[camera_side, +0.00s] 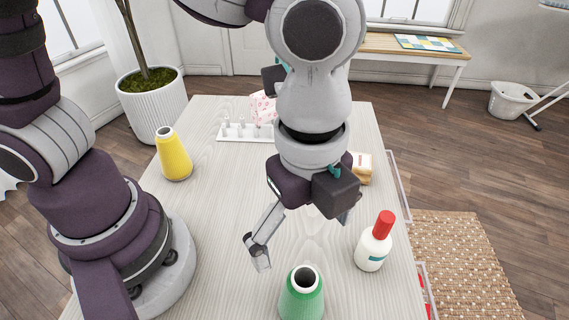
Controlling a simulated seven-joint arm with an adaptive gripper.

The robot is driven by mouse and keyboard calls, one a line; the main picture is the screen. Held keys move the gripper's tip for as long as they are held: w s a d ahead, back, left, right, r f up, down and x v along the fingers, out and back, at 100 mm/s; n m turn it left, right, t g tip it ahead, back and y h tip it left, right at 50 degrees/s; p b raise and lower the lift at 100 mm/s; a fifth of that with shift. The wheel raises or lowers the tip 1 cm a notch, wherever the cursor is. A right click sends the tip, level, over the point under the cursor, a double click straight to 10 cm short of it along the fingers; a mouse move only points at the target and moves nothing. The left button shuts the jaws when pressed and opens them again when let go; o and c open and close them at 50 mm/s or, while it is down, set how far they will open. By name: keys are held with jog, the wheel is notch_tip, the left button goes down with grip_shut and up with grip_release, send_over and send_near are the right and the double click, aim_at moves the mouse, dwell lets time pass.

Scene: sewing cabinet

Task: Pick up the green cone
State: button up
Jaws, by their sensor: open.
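The green cone (301,300) stands upright on the table at the front edge of the picture, its lower part cut off by the frame. It has a pale top rim with a dark hole. My gripper (301,236) hangs above the table, behind the cone in the picture. It is open and empty. Its left finger shows clearly, up and to the left of the cone. Its right finger is mostly hidden behind a dark block of the gripper. The gripper and cone appear apart.
A white bottle with a red cap (374,246) stands right of the cone. A yellow cone (173,155) stands at the back left. A white rack (243,132), a pink patterned item (262,107) and a tan object (361,169) sit farther back. The table's left middle (211,214) is clear.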

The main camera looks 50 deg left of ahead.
aim_at(302, 290)
jog(key=shift+m, duration=0.5)
jog(key=f, duration=1.1)
jog(key=shift+s+d, duration=0.2)
jog(key=shift+d, duration=0.2)
jog(key=shift+c, duration=0.4)
jog(key=c, duration=1.2)
